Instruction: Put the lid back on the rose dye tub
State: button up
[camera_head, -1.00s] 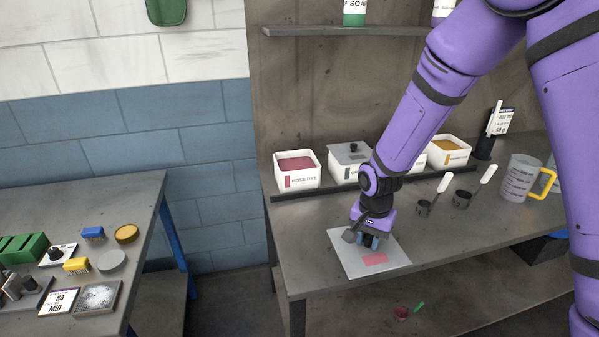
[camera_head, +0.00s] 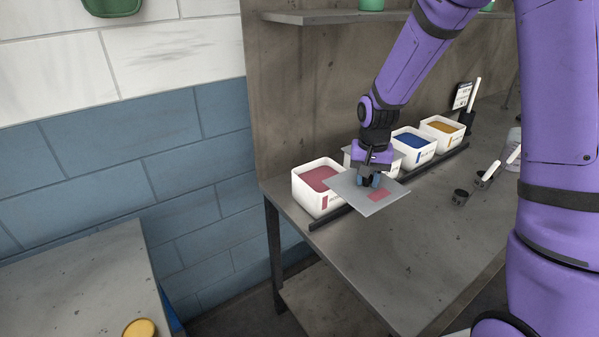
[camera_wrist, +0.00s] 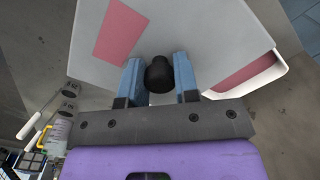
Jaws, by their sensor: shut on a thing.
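The rose dye tub (camera_head: 303,194) is a white open tub with pink dye inside, at the left end of the tub row. It also shows at the right in the wrist view (camera_wrist: 273,76). The lid (camera_head: 352,194) is a flat grey-white plate with a pink patch and a black knob (camera_wrist: 159,74). My gripper (camera_head: 370,181) is shut on the knob and holds the lid raised above the bench. The lid is beside the rose tub, overlapping its right edge in the head view; the tub's opening is largely uncovered.
A partly hidden white tub (camera_head: 349,158), a blue dye tub (camera_head: 414,158) and a yellow dye tub (camera_head: 441,140) stand along the row. A dark rail (camera_head: 318,222) runs in front. Dark scoops with white handles (camera_head: 461,197) lie to the right. The bench front (camera_head: 400,260) is clear.

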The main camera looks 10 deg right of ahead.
jog(key=shift+w+a+r, duration=0.1)
jog(key=shift+w+a, duration=0.05)
jog(key=shift+w, duration=0.1)
jog(key=w+a+f, duration=0.2)
jog(key=w+a, duration=0.1)
jog(key=w, duration=0.4)
jog(key=w+a+f, duration=0.3)
jog(key=w, duration=0.4)
jog(key=shift+w+a, duration=0.25)
jog(key=shift+f, duration=0.1)
jog(key=o, duration=1)
jog(key=shift+c, duration=0.2)
notch_tip(320, 180, up, 12)
jog(key=shift+r, duration=0.2)
